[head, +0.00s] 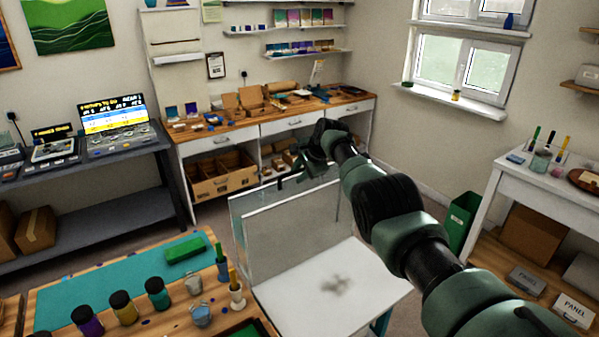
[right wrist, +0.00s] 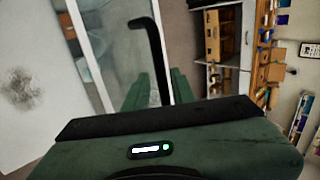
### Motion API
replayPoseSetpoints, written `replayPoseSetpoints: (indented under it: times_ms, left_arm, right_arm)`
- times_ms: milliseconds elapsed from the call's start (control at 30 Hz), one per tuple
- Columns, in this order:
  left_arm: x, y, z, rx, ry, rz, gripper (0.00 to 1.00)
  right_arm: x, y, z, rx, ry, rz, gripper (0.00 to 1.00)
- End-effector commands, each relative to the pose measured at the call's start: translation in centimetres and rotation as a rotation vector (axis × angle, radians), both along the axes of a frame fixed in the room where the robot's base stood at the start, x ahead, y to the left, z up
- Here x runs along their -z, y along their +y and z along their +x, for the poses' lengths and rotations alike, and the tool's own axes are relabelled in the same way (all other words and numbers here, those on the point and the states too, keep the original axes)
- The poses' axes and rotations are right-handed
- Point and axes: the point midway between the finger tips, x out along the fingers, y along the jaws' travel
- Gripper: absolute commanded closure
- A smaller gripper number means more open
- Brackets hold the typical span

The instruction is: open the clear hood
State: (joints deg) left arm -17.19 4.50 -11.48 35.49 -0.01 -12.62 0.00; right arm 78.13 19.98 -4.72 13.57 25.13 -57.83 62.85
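The clear hood (head: 285,232) shows in the head view as see-through upright panels with pale edges, along the back-left side of a white worktop (head: 335,300). Its clear panel also shows in the right wrist view (right wrist: 98,45). A bent black bar (right wrist: 148,40), looking like a handle, stands out beside the panel there. My right gripper (head: 301,172) is above the hood's top edge in the head view. In the right wrist view its green fingers (right wrist: 157,92) are apart, with the bar's lower end between them; I cannot tell whether they touch it. My left gripper is not in view.
A wooden bench with a teal mat (head: 95,262), colour jars (head: 123,307) and cups stands at the front left. A shelved counter (head: 275,122) is behind. A white table (head: 552,180) and green bin (head: 461,220) are at right. Floor shows between them.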

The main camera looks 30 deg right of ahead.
Motion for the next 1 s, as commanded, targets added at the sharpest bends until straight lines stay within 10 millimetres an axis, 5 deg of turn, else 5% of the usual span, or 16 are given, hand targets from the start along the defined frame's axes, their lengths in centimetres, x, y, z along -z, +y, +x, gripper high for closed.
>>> replayPoseSetpoints:
  times_ms: [367,800,1000]
  left_arm:
    - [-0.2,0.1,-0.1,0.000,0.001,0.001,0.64]
    - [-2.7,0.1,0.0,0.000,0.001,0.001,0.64]
    - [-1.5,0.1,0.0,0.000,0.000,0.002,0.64]
  right_arm:
    - [-0.2,-0.1,0.0,0.000,-0.001,-0.001,0.68]
    - [-2.6,-0.2,-1.7,-0.001,-0.004,-0.004,0.68]
    - [-4.0,-0.3,-3.0,-0.001,-0.006,-0.003,0.68]
